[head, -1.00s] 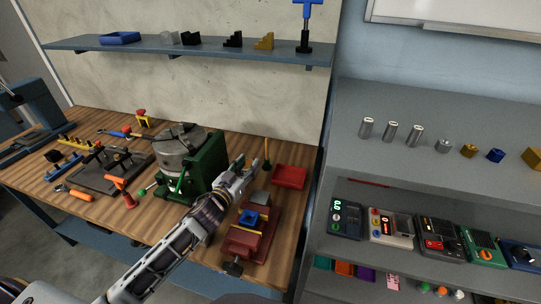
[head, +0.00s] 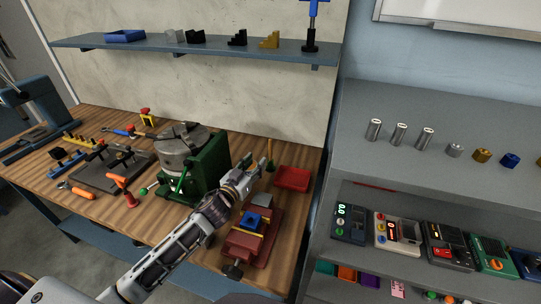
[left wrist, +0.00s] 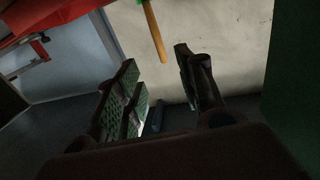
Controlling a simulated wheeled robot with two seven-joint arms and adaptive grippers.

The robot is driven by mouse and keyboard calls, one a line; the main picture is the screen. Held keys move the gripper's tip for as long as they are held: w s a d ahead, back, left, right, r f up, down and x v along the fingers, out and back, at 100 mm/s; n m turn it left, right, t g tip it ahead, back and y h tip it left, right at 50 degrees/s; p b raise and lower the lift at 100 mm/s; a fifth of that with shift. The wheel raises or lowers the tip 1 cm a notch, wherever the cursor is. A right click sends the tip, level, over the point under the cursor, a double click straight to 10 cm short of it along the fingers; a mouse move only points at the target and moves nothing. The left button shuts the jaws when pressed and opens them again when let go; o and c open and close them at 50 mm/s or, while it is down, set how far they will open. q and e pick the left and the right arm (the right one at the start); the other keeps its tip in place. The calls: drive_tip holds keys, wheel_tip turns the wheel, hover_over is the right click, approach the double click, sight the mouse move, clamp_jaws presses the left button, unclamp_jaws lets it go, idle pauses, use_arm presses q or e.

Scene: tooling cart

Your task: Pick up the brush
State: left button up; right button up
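The brush (head: 270,156) stands upright near the back of the wooden bench, with its light wooden handle up and a dark green lower end. In the left wrist view its wooden handle (left wrist: 153,32) shows at the top, with a bit of green at the upper edge. My left gripper (head: 253,172) is just in front and to the left of the brush in the head view. In the left wrist view my left gripper (left wrist: 157,68) is open, with nothing between its fingers. The handle's end appears beyond the gap between the fingertips. My right gripper is not in view.
A red tray (head: 292,179) sits just right of the brush. A green machine with a grey chuck (head: 208,170) stands close left of my gripper. A red vise (head: 247,242) with a blue part lies in front, below my gripper. A wall rises behind the bench.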

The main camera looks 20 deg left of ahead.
sight(270, 146)
use_arm(q)
drive_tip(key=shift+w+d+p, duration=0.1)
drive_tip(key=shift+w+d, duration=0.1)
drive_tip(key=shift+w, duration=0.85)
drive_tip(key=shift+w+d+p, duration=0.15)
drive_tip(key=shift+w+d, duration=0.05)
drive_tip(key=shift+w, duration=0.85)
drive_tip(key=shift+w+d+p, duration=0.1)
drive_tip(key=shift+w+d, duration=0.1)
drive_tip(key=shift+w, duration=0.85)
drive_tip(key=shift+w+d, duration=0.1)
drive_tip(key=shift+w, duration=0.35)
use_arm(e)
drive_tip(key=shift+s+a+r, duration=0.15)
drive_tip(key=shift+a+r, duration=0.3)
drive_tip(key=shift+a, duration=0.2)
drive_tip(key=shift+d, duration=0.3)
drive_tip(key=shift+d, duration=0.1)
